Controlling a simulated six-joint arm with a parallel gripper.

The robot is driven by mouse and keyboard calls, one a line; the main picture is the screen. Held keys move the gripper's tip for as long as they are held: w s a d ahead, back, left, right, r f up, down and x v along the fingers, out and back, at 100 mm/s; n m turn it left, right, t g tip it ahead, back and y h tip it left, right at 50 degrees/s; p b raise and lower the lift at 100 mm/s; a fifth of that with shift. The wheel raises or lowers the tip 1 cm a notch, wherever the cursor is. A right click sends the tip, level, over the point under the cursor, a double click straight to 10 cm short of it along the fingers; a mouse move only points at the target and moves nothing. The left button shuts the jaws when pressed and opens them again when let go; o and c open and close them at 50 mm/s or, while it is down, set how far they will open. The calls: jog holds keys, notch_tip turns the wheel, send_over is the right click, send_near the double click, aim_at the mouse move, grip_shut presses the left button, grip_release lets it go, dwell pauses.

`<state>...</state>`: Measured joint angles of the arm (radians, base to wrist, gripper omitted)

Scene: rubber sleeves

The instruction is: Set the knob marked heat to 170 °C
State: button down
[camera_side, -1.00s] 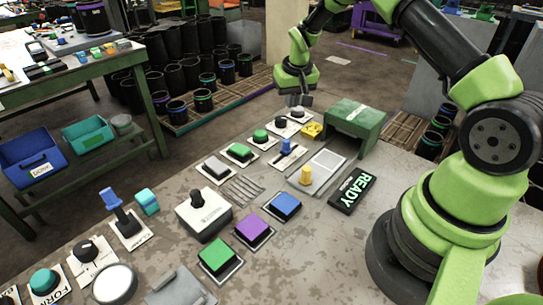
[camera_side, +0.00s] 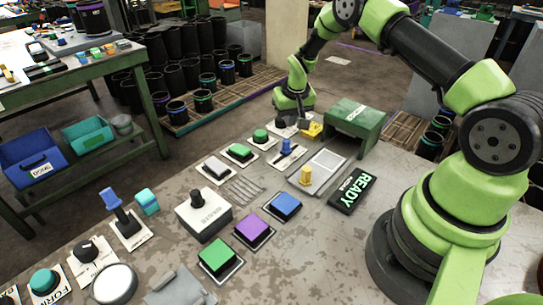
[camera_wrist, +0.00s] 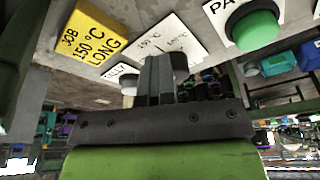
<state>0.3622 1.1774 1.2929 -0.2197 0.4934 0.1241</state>
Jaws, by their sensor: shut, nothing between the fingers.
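A white plate (camera_wrist: 150,42) with small temperature marks, one like 150 °C, shows in the wrist view. A dark round knob (camera_wrist: 180,66) on it is partly hidden behind my fingers. I cannot read the word heat or the knob's setting. My gripper (camera_wrist: 160,68) is shut and empty, its fingertips overlapping the knob in this view; I cannot tell whether they touch it. In the side view my gripper (camera_side: 294,124) is low at the far end of the table, just behind the yellow block, and it hides most of this plate.
A yellow card (camera_wrist: 90,33) reads "JOB 150 °C LONG"; it is the yellow block (camera_side: 311,131) beside my gripper. A green button (camera_wrist: 252,26) sits on a plate nearby. A green bridge-shaped housing (camera_side: 358,118) stands to the right. Several other controls fill the table nearer the camera.

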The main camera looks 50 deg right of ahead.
aim_at(279, 134)
jog(key=shift+a+f, duration=0.2)
jog(key=shift+f, duration=0.15)
jog(key=shift+w+a, duration=0.3)
jog(key=shift+a, duration=0.4)
jog(key=shift+w+a, duration=0.15)
jog(key=shift+a, duration=0.05)
jog(key=shift+w+a, duration=0.15)
jog(key=shift+a+f, duration=0.1)
jog(key=shift+a, duration=0.05)
jog(key=shift+s+a, duration=0.2)
jog(key=shift+s, duration=0.1)
jog(key=shift+d+r, duration=0.15)
jog(key=shift+r, duration=2.95)
jog(key=shift+d, duration=0.15)
